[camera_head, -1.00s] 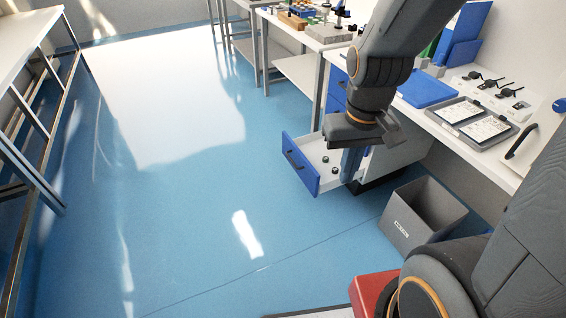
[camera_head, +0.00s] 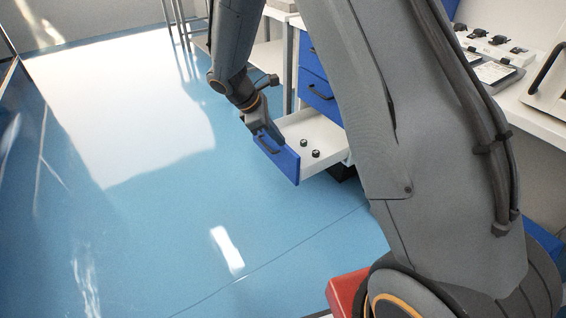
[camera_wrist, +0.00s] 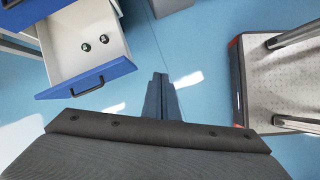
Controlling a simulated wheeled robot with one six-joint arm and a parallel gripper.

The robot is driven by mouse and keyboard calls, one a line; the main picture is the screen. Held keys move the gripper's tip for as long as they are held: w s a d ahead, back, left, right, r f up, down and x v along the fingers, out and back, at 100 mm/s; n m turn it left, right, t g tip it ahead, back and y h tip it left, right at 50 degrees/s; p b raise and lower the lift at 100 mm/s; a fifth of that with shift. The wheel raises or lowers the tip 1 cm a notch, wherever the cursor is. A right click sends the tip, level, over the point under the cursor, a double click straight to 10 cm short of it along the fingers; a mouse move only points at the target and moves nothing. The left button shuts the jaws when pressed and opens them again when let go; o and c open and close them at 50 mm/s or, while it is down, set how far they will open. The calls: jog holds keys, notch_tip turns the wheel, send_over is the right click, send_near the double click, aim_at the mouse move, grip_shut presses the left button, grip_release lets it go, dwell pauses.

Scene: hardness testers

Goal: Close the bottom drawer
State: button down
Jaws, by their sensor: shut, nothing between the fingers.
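The bottom drawer (camera_head: 290,166) is pulled out, with a blue front, a dark bar handle and a white inside. Two small dark round pieces (camera_head: 304,143) lie in it. In the wrist view the open drawer (camera_wrist: 50,91) is at the upper left, its handle (camera_wrist: 88,87) facing the camera. My gripper (camera_head: 277,137) overlaps the drawer front's upper edge in the head view; I cannot tell from there whether they touch. In the wrist view my gripper (camera_wrist: 160,76) is shut and empty, to the right of the front, with a gap between them in the picture.
Two blue upper drawers (camera_head: 318,91) of the same cabinet are closed. A white worktop (camera_head: 535,118) with devices runs along the right. The blue floor (camera_head: 130,225) before the drawer is clear. A red-edged metal platform (camera_wrist: 285,85) shows at right in the wrist view.

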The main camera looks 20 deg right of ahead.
jog(key=w+a+f+n+t+h+b, duration=0.3)
jog(key=w+f+n+b, duration=0.4)
jog(key=w+f, duration=0.6)
jog(key=m+b, duration=0.1)
jog(key=b, duration=0.3)
send_near(291, 154)
notch_tip(291, 154, down, 4)
jog(key=w+d, duration=0.1)
jog(key=d, duration=0.1)
jog(key=shift+w+d+f+g+b, duration=0.1)
jog(key=shift+w+d+g+b, duration=0.2)
jog(key=shift+w+d+g, duration=0.1)
jog(key=shift+w+d, duration=0.15)
jog(key=shift+d, duration=0.3)
jog(key=shift+d, duration=0.1)
